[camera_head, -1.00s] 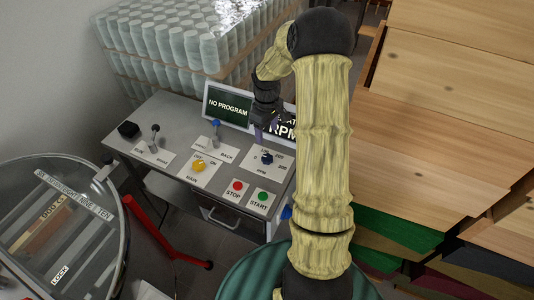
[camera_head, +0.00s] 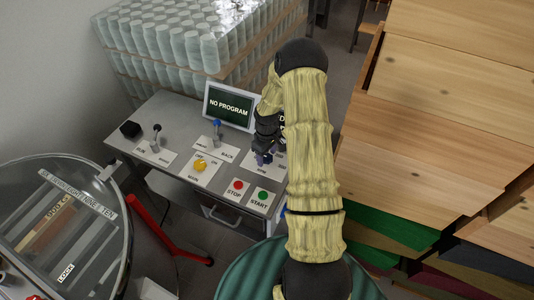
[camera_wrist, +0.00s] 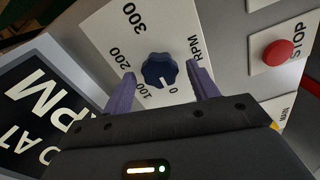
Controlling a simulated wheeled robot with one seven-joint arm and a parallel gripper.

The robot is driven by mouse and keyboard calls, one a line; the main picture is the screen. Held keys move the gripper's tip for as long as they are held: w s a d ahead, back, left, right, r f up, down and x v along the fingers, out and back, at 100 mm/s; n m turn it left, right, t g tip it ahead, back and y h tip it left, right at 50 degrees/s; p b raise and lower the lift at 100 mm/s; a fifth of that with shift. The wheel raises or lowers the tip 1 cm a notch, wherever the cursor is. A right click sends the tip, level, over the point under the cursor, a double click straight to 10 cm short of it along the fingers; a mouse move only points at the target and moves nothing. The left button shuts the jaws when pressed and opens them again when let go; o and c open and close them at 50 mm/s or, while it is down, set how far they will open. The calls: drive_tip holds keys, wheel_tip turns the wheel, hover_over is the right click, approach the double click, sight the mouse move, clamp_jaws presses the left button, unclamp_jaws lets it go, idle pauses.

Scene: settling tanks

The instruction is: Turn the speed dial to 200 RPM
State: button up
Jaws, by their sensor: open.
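The speed dial is a dark blue lobed knob (camera_wrist: 160,71) on a white plate (camera_wrist: 112,38) marked 0, 100, 200, 300 and RPM in the wrist view. A pale mark on the knob's edge faces the side of the 0 and 100 marks; its exact reading is unclear. My gripper (camera_wrist: 162,88) is open, with one purple finger on each side of the knob and visible gaps between. I cannot tell how far above the plate the fingertips are. In the head view the knob (camera_head: 264,158) is partly covered by my gripper (camera_head: 262,153).
The red STOP button (camera_head: 237,185) and green START button (camera_head: 263,195) sit just in front of the dial. A yellow main switch (camera_head: 199,166) and levers stand to the left. The NO PROGRAM screen (camera_head: 229,106) is behind. Stacked wooden boxes (camera_head: 440,110) rise on the right.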

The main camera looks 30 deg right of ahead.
drive_tip(key=c, duration=1)
